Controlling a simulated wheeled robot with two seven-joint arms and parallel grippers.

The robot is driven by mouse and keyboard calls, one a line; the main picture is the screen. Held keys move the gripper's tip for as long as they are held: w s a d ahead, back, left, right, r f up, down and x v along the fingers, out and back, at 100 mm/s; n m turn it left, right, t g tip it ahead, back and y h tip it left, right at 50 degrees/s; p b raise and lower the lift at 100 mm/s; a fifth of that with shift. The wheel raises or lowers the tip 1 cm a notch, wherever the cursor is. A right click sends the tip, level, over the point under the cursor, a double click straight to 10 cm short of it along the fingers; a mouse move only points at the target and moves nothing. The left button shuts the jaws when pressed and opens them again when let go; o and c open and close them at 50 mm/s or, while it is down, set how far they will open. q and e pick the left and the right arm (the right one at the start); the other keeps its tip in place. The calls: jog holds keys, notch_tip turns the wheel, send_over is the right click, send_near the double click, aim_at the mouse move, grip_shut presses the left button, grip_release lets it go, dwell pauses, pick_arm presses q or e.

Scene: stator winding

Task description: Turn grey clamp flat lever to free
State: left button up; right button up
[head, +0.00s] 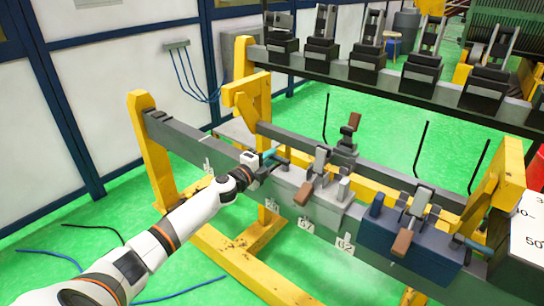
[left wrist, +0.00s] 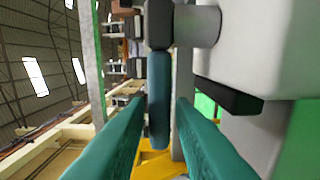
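The grey clamp (head: 312,200) sits on the front beam of the yellow rack, left of the dark blue clamp (head: 415,240). My left gripper (head: 270,156) is at the grey clamp's left end. In the left wrist view, its two teal fingers (left wrist: 162,112) are apart, with a blue bar-shaped handle (left wrist: 159,85) between them. The handle hangs from a dark piece beside a grey cylinder. Gaps show beside the handle, though contact at the fingertips is hard to tell. My right gripper is not in view.
A second beam (head: 385,175) runs behind the front one. A higher dark rail (head: 400,88) bears several black clamps. The dark blue clamp has its own brown-handled lever (head: 403,241). A white numbered board (head: 528,240) stands at right.

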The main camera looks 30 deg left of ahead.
pick_arm(q)
jog(key=shift+w, duration=0.6)
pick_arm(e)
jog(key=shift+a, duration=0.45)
pick_arm(q)
grip_shut()
jog(key=shift+d, duration=0.1)
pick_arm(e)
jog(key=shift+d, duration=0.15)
